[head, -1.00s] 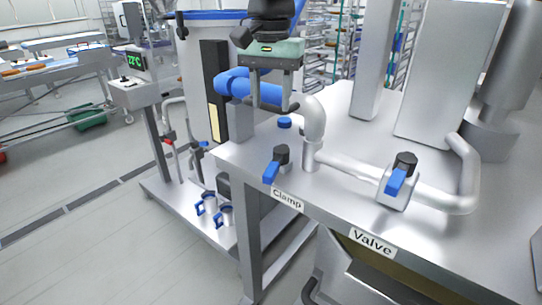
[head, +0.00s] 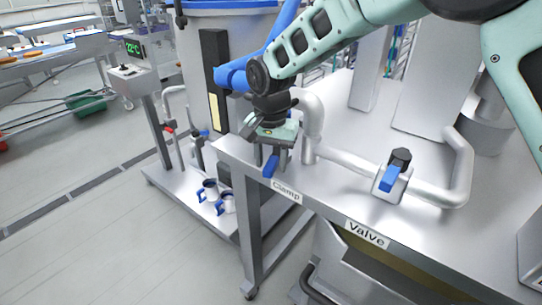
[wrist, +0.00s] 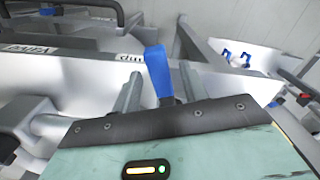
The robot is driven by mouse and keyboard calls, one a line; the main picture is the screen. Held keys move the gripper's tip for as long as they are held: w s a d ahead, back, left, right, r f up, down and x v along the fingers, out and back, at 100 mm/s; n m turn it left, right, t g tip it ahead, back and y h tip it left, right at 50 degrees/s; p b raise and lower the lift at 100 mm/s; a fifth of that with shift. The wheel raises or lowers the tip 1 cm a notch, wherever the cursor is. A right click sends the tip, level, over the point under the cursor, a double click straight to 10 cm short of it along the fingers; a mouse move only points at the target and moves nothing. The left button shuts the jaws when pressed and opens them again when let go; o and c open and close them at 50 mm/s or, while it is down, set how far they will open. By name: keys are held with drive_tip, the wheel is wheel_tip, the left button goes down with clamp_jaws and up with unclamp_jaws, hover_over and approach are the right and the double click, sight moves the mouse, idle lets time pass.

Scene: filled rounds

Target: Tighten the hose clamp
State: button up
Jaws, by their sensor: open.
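The hose clamp shows as a blue lever (head: 269,167) at the table's front edge, above the "Clamp" label (head: 286,191). In the head view my gripper (head: 271,155) is over the clamp, pointing down, and hides its black top. In the wrist view the blue lever (wrist: 158,72) stands between my two grey fingers (wrist: 161,92). The fingers are apart, with a visible gap on each side of the lever. Whether a finger touches the clamp lower down is hidden by the gripper's body.
A second blue lever, the valve (head: 390,177), stands right of the clamp by the "Valve" label (head: 367,234). A blue hose (head: 235,77) is close behind my gripper. Blue-handled cups (head: 226,204) stand on the lower shelf.

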clamp_jaws()
drive_tip(key=shift+d, duration=0.1)
drive_tip(key=d+n, duration=0.1)
drive_tip(key=n, duration=0.1)
drive_tip(key=d+n+b, duration=0.1)
drive_tip(key=d+n, duration=0.1)
drive_tip(key=shift+s, duration=0.15)
drive_tip(key=d+n, duration=0.2)
drive_tip(key=n, duration=0.1)
drive_tip(key=shift+w, duration=0.2)
drive_tip(key=shift+w+d+n, duration=0.35)
drive_tip(key=shift+d+n, duration=0.4)
drive_tip(key=shift+n, duration=0.45)
